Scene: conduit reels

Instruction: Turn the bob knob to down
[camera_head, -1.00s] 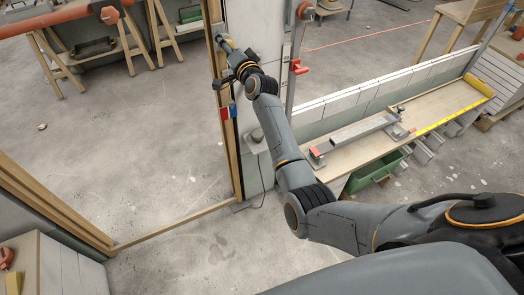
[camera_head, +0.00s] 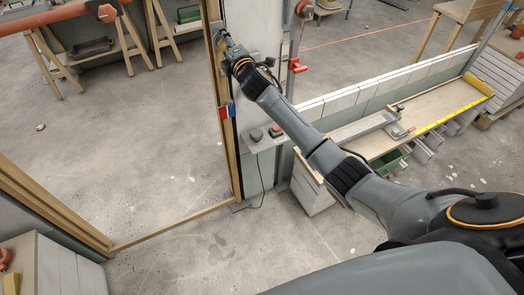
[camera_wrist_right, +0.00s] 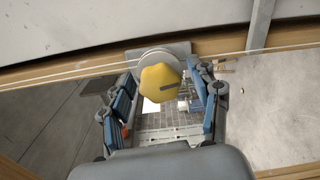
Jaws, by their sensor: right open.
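The yellow knob (camera_wrist_right: 160,84) shows in the right wrist view, on a round grey base against a flat grey plate. A dark mark lies on its lower right side. My right gripper (camera_wrist_right: 162,102) is open, with one blue-padded finger to the left of the knob and the other to its right. I see no clear contact between fingers and knob. In the head view my right gripper (camera_head: 222,42) is at the upper part of the wooden post, small and partly hidden by its own wrist. My left gripper is not in view.
A red clamp (camera_head: 297,66) is to the right of the wrist. A workbench (camera_head: 440,100) with a yellow rule stands at right. The floor at left is mostly clear.

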